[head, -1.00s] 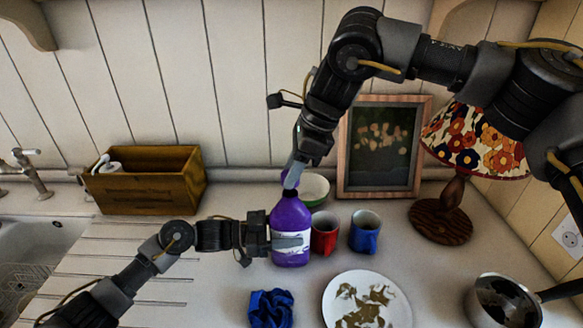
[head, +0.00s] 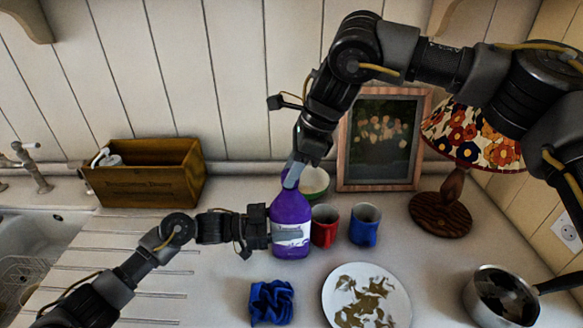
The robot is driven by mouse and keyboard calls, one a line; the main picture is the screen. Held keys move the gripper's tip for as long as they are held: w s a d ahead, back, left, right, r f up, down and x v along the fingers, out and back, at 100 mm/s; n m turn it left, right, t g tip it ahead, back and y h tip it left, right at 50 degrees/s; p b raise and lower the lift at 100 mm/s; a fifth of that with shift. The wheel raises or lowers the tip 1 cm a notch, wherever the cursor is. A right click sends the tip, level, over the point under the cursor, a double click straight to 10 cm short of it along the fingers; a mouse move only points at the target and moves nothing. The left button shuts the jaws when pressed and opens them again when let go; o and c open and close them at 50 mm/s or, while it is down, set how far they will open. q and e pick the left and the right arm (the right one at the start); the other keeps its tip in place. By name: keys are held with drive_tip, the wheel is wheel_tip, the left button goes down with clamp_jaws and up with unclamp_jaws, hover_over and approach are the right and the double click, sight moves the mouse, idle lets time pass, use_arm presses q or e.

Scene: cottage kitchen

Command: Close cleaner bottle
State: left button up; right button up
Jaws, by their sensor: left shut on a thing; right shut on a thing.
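The cleaner bottle (head: 291,210) is purple with a white and grey label. It stands upright on the worktop in the head view. My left gripper (head: 281,231) comes in from the left and is shut around the bottle's body at label height. My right gripper (head: 291,182) reaches down from above, its fingers shut at the top of the bottle. A little purple, seemingly the cap (head: 283,186), shows beside these fingers. The fingers hide most of the cap and the neck, so I cannot tell how the cap sits.
Just right of the bottle stand a red mug (head: 324,229) and a blue mug (head: 364,227), with a bowl (head: 315,182) behind. In front are a blue cloth (head: 271,302) and a patterned plate (head: 334,288). A saucepan (head: 500,297), lamp (head: 455,205), picture frame (head: 342,170) and wooden box (head: 150,186) stand farther out.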

drive_tip(key=shift+f, duration=0.55)
